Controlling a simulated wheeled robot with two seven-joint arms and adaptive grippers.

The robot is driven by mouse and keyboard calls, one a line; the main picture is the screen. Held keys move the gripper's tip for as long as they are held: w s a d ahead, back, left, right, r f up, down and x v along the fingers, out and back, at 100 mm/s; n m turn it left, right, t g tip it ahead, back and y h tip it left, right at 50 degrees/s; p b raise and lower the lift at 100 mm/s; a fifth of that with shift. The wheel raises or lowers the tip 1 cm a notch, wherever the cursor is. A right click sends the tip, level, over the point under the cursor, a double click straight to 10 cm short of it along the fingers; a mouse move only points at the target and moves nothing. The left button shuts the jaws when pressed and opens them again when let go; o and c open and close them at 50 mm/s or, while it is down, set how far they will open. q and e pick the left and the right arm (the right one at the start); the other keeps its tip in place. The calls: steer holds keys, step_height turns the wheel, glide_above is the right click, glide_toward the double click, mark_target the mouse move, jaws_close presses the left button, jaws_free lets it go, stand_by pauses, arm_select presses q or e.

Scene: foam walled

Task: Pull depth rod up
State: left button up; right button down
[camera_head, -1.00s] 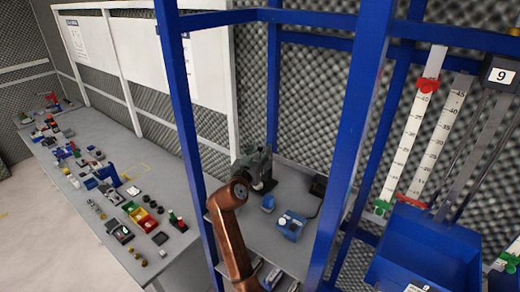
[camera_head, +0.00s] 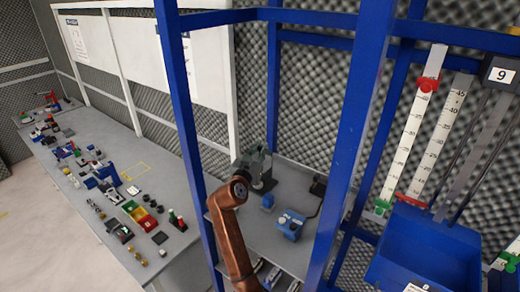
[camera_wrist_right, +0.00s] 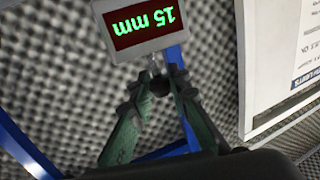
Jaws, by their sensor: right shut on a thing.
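My right gripper (camera_head: 262,178) is at the end of the copper-coloured arm, over the grey shelf inside the blue frame. In the right wrist view its two green fingers (camera_wrist_right: 157,84) converge and are shut on a small dark round piece (camera_wrist_right: 159,88). A thin light stem (camera_wrist_right: 153,66) shows just beyond the fingertips, by a display (camera_wrist_right: 143,24) that reads 15 mm upside down. The held piece seems to be part of the depth rod; its full length is hidden. In the head view the fingertips are too small to make out. My left gripper is not in view.
A blue device (camera_head: 291,226) and a small blue piece (camera_head: 268,202) sit on the shelf. Blue posts (camera_head: 352,130) stand close on both sides. Scales (camera_head: 438,145) and a blue bin (camera_head: 425,240) are at right. A long cluttered table (camera_head: 85,165) is at left.

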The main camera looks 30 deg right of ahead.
step_height(320, 180, up, 4)
steer(key=shift+p, duration=0.6)
steer(key=c, duration=1.8)
jaws_free()
steer(key=v, duration=1.2)
